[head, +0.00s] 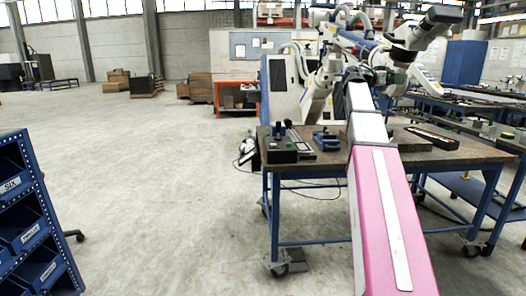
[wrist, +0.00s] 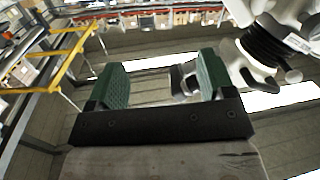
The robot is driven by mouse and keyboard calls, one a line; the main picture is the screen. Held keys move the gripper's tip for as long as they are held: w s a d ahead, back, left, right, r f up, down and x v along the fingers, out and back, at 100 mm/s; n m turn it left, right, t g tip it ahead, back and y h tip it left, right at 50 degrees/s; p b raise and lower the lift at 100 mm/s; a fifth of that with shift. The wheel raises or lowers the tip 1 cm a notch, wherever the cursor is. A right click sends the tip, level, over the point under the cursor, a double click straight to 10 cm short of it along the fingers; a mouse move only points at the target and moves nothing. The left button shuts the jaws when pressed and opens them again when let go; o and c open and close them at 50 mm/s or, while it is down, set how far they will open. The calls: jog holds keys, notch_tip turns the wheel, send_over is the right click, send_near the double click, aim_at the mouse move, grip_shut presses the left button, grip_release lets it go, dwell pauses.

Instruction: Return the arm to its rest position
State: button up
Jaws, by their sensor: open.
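The microscope arm (head: 410,38), white and grey with a dark eyepiece end, stands raised above the back of the workbench in the head view, at the upper right. In the wrist view a white part of it with black ribbed bellows (wrist: 267,42) is at the upper right. My gripper (wrist: 162,76) has two green ribbed pads standing wide apart. A white and dark curved piece (wrist: 183,78) shows between the pads, beside the right one; I cannot tell whether they touch. In the head view my arm reaches up toward the microscope arm and its end is hard to make out.
The workbench (head: 330,160) carries a dark control box (head: 281,150) and a blue device (head: 326,141). A blue bin rack (head: 35,225) stands at the left. An orange-framed cabinet (head: 237,98) is behind. Open floor lies to the left of the bench.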

jog(key=s+a+f+n+t+y, duration=0.1)
jog(key=a+f+n+y, duration=0.25)
jog(key=f, duration=0.95)
jog(key=s+a+f+n+y, duration=0.15)
jog(key=a+f, duration=0.35)
jog(key=f, duration=0.7)
jog(key=s+a+f+n+t+y, duration=0.1)
jog(key=a+f+n+y, duration=0.35)
jog(key=f, duration=0.85)
jog(key=s+a+f+n+g+y, duration=0.1)
jog(key=s+a+f+n+y, duration=0.1)
jog(key=s+a+f, duration=0.4)
jog(key=s+a+f+n+g+y, duration=0.1)
jog(key=s+a+f+n+y, duration=0.1)
jog(key=s+a+f, duration=0.5)
jog(key=s+a+f+n+g+y, duration=0.1)
jog(key=s+a+f+y, duration=0.3)
jog(key=f, duration=1.1)
jog(key=s+a+n, duration=0.1)
jog(key=s+a, duration=0.1)
jog(key=s, duration=0.1)
jog(key=shift+s+a+g, duration=0.3)
jog(key=shift+s+a, duration=0.05)
